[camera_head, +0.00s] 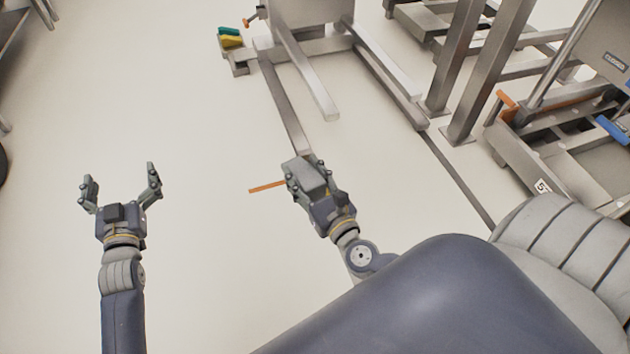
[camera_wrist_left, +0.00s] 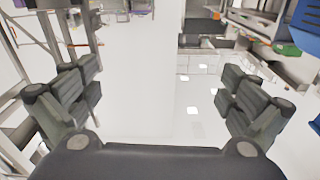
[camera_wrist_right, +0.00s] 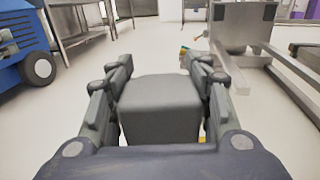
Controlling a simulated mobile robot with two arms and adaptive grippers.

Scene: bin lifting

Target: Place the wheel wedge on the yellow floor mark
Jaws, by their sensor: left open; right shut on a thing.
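The wheel wedge (camera_head: 311,181) is a grey block. My right gripper (camera_head: 303,173) is shut on it and holds it over the floor, near the middle of the head view. In the right wrist view the wedge (camera_wrist_right: 160,110) fills the space between the two fingers. A thin orange-yellow floor mark (camera_head: 266,187) shows just left of the wedge in the head view; its right end is hidden behind the wedge and gripper. My left gripper (camera_head: 121,188) is open and empty over bare floor at the left. Its spread fingers also show in the left wrist view (camera_wrist_left: 160,95).
A steel lifting frame (camera_head: 390,85) with legs on the floor stands beyond the wedge. Green and yellow items (camera_head: 230,38) sit by its left side. More metal machinery (camera_head: 560,140) stands at the right. The floor at left and centre is clear.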

